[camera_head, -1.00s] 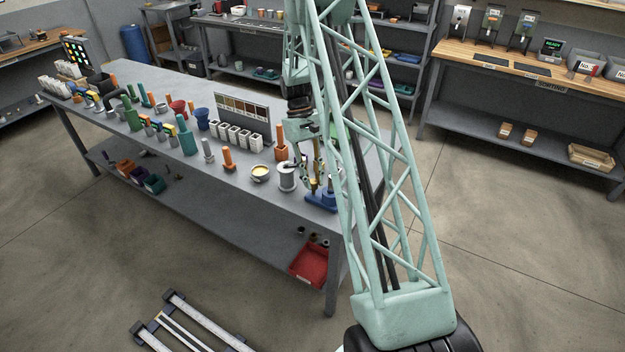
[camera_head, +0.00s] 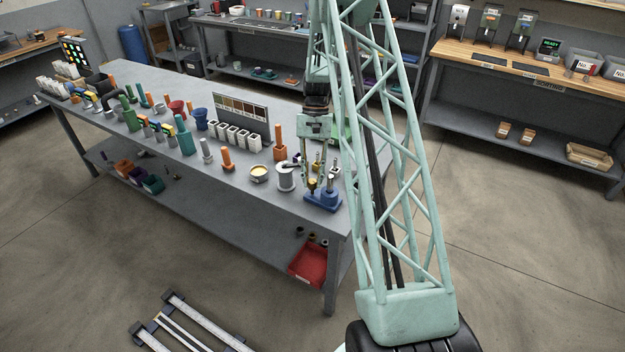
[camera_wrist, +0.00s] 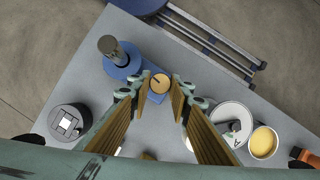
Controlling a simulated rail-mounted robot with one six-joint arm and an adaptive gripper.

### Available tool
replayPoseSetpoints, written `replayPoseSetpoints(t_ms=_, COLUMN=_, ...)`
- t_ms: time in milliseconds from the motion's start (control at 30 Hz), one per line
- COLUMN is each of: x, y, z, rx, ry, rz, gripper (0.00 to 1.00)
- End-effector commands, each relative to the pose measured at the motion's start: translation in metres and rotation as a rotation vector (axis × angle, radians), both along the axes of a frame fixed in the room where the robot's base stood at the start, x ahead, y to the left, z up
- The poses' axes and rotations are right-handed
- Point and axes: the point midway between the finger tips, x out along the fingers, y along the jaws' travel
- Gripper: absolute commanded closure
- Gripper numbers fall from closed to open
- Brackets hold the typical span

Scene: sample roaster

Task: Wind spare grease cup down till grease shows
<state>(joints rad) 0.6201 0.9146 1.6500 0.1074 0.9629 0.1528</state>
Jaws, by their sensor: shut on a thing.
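The spare grease cup (camera_head: 313,185) has a round brass-yellow cap and sits on a blue base (camera_head: 322,202) near the table's front right corner. In the wrist view the cap (camera_wrist: 160,83) shows from above with a dark mark on it, over a blue block. My gripper (camera_head: 315,178) points down over it. The fingers partly hide the cup's sides. I cannot make out any grease.
A grey metal post (camera_wrist: 109,46) rises from the same blue base beside the cup. A grey spool-shaped can (camera_head: 286,178) and a bowl of pale yellow stuff (camera_head: 259,173) stand to the left. An orange-handled tool (camera_head: 280,150) is behind. The grey table's (camera_head: 222,200) front edge is close.

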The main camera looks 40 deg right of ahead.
Motion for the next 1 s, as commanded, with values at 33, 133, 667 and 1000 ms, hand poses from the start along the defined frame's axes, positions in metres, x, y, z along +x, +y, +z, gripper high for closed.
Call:
replayPoseSetpoints(t_ms=33, x=-0.0005, y=0.0006, z=-0.0002, rx=0.001, ry=0.001, rz=-0.001, gripper=0.92)
replayPoseSetpoints(t_ms=133, x=-0.0006, y=0.0005, z=-0.0002, rx=0.001, ry=0.001, rz=0.0, gripper=0.92)
replayPoseSetpoints(t_ms=667, x=-0.0004, y=0.0, z=-0.0001, rx=0.0, ry=0.0, rz=0.001, gripper=0.67)
replayPoseSetpoints(t_ms=1000, x=0.0004, y=0.0003, z=-0.0001, rx=0.0, ry=0.0, rz=0.056, gripper=0.67)
